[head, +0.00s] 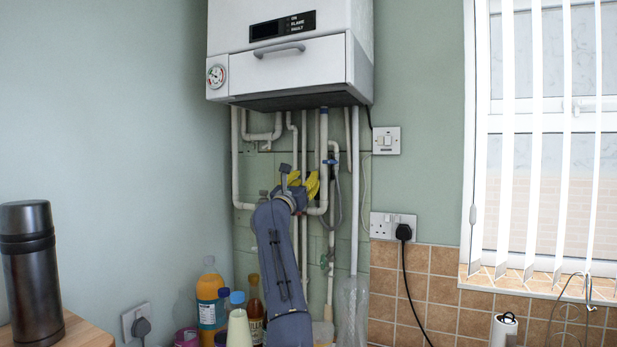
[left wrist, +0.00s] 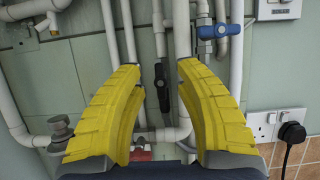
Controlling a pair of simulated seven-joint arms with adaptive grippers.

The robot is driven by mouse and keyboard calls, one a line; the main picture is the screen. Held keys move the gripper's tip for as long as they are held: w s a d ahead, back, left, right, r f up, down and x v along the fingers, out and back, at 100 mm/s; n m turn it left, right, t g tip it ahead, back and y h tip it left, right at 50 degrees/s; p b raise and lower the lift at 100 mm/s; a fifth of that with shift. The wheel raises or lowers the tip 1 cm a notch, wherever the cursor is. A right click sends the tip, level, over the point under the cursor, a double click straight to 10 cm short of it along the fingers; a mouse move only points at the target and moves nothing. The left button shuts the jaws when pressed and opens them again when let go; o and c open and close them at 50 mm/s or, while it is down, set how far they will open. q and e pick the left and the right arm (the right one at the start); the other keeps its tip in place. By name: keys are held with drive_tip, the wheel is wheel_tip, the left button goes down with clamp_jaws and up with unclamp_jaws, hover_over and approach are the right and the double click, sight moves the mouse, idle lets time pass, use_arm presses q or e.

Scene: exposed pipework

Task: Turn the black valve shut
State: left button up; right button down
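The black valve (left wrist: 163,88) shows in the left wrist view as a dark upright lever on a pipe, just right of the middle of the gap between my fingers. My left gripper (left wrist: 158,66) is open, its two yellow fingers spread on either side of the valve with nothing held. In the head view, my left gripper (head: 303,182) is raised in front of the pipes under the boiler. I cannot make out the black valve there; my gripper and arm cover part of the pipework. Whether a finger touches the valve is not clear. My right gripper is in neither view.
A blue-handled valve (left wrist: 213,31) sits close to the right fingertip. A red fitting (left wrist: 140,153) and a grey tap (left wrist: 60,128) are lower. The boiler (head: 285,60) hangs above. Bottles (head: 209,300) and a dark flask (head: 30,270) stand below left; a socket (head: 393,225) is right.

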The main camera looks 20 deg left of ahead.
use_arm(q)
drive_tip(key=shift+x, duration=1.2)
clamp_jaws()
